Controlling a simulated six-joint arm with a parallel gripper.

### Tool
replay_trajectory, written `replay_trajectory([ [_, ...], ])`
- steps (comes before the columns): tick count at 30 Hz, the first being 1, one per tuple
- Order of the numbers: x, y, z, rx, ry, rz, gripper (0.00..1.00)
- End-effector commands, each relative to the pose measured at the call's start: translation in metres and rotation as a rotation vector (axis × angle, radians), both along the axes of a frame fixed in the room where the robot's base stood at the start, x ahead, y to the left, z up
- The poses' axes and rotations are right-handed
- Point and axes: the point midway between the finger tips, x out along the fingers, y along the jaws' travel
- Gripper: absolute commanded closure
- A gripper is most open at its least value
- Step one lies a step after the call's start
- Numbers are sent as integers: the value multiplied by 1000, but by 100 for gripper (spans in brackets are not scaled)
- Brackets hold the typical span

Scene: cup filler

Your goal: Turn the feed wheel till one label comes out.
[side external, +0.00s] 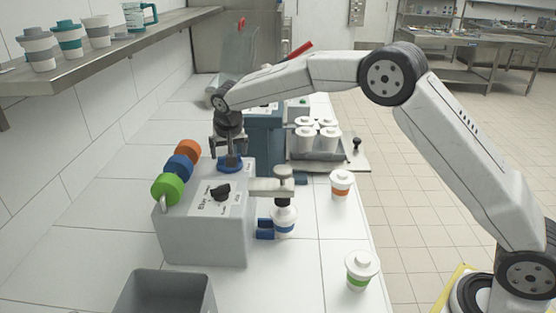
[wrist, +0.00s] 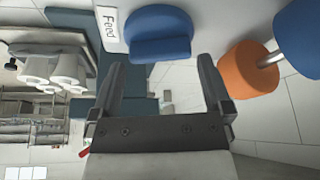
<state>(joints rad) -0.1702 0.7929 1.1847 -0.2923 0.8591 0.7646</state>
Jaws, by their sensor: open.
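The feed wheel is a blue round knob (wrist: 160,25) with a raised bar across it, beside a plate reading "Feed" (wrist: 110,27) in the wrist view. In the side view the wheel (side external: 230,164) sits on top of the grey machine box (side external: 205,237), near its back. My gripper (side external: 228,149) is open and points down just over the wheel, partly covering it. In the wrist view my gripper (wrist: 162,70) has its fingers spread, with the raised bar just beyond the tips and nothing held. I cannot make out any label coming out.
Green (side external: 168,187), blue and orange rolls line the box's left edge. A black knob (side external: 220,191) stands on its top. Two cups stand at right, and a tray of lidded cups (side external: 317,153) behind.

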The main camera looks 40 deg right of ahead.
Motion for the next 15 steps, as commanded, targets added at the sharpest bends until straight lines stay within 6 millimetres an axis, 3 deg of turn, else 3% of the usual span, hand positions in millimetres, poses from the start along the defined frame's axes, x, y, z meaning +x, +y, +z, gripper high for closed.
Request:
replay_trajectory([
  [9,-14,7,38,2,-2,0,0],
  [15,-20,10,53,1,-1,-1,0],
])
